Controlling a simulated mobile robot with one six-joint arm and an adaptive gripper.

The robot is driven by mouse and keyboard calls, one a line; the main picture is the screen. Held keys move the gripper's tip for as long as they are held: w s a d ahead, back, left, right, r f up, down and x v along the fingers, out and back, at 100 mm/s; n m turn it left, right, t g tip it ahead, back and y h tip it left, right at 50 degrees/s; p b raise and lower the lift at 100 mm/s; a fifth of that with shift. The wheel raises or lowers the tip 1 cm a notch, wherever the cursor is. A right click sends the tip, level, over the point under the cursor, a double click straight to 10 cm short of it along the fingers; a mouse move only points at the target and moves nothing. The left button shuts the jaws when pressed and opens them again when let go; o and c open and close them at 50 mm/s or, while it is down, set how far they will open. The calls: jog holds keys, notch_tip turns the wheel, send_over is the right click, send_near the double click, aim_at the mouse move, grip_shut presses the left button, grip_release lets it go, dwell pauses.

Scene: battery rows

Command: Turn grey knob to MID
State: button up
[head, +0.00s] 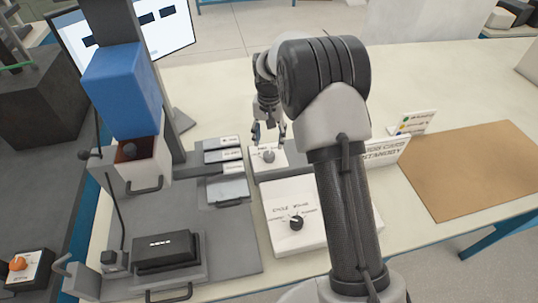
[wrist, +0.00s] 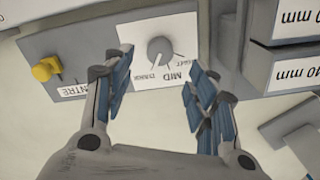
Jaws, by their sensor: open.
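The grey knob (wrist: 161,50) sits on a white label plate in the wrist view, with MID printed beside it and a smaller word on either side. A thin light mark on it seems to point toward the word on the right, not clearly at MID. In the head view the grey knob (head: 268,157) is on a small white panel just below my gripper (head: 269,138). In the wrist view my gripper (wrist: 158,66) is open, its blue-padded fingers on either side of the plate's near part. The fingers appear apart from the knob and hold nothing.
A yellow knob (wrist: 45,68) is beside the plate. A black knob (head: 296,222) sits on a white box in front. Grey labelled drawers (head: 222,156) stand to the left, near a blue block (head: 122,88). A brown mat (head: 475,170) lies clear at right.

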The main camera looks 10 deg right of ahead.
aim_at(269, 154)
notch_tip(269, 154, down, 8)
jog(key=shift+r+b, duration=0.25)
jog(key=shift+b, duration=0.65)
jog(key=shift+c, duration=0.4)
jog(key=c, duration=1)
jog(key=shift+n+p, duration=0.3)
jog(key=shift+n, duration=0.1)
jog(key=n+p, duration=0.1)
jog(key=n, duration=0.2)
jog(key=shift+r+n+p, duration=0.1)
jog(key=shift+n+p, duration=0.25)
jog(key=shift+n, duration=0.05)
jog(key=shift+n+p, duration=0.65)
jog(key=shift+n, duration=1.45)
